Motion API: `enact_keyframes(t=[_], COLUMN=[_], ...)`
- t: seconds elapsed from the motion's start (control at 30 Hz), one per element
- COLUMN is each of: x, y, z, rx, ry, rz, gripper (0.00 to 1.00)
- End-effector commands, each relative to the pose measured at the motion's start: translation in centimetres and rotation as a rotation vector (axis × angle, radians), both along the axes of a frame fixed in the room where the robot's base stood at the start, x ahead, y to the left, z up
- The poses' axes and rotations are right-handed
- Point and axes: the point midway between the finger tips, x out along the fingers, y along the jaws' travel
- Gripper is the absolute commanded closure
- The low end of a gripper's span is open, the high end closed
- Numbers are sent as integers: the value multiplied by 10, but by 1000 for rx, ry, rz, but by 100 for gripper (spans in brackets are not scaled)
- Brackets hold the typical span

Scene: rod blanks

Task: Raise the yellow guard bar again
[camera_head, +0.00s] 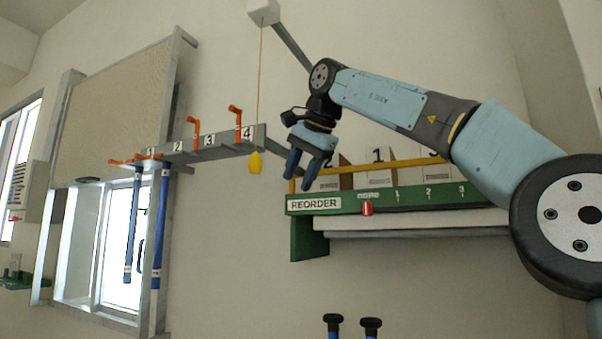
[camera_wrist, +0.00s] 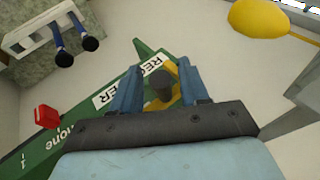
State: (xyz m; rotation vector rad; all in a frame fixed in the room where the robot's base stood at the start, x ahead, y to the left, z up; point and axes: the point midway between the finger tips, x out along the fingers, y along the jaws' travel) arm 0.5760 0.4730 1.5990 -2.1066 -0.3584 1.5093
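The yellow guard bar (camera_head: 408,162) runs nearly level across the front of the cartons on the green-edged shelf in the head view. Its left end is partly hidden behind my gripper. My gripper (camera_head: 303,174) hangs fingers-down just above the shelf's left end. In the wrist view, its two blue fingers (camera_wrist: 161,75) stand apart, with a dark round knob (camera_wrist: 161,86) seen between them. Yellow parts of the bar (camera_wrist: 176,97) show beside the knob. I cannot tell whether the fingers touch the knob; no grip on it shows.
A yellow pull weight (camera_head: 255,162) hangs on a cord left of my gripper. A grey numbered rack (camera_head: 215,148) with orange levers and blue rods is further left. The green shelf edge (camera_head: 335,204) carries a REORDER label and a red clip (camera_head: 367,209).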

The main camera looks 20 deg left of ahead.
Motion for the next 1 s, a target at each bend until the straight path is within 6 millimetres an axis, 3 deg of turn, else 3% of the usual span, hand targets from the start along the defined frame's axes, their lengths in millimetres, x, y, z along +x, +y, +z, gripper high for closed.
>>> enact_keyframes(t=[0.37, 0.7, 1.0], x=[-3, -18, -24], y=[-1, -22, -32], z=[5, 38, 55], rx=[5, 7, 5], ry=[-3, -2, -5], rz=[3, 4, 4], gripper=[54, 54, 54])
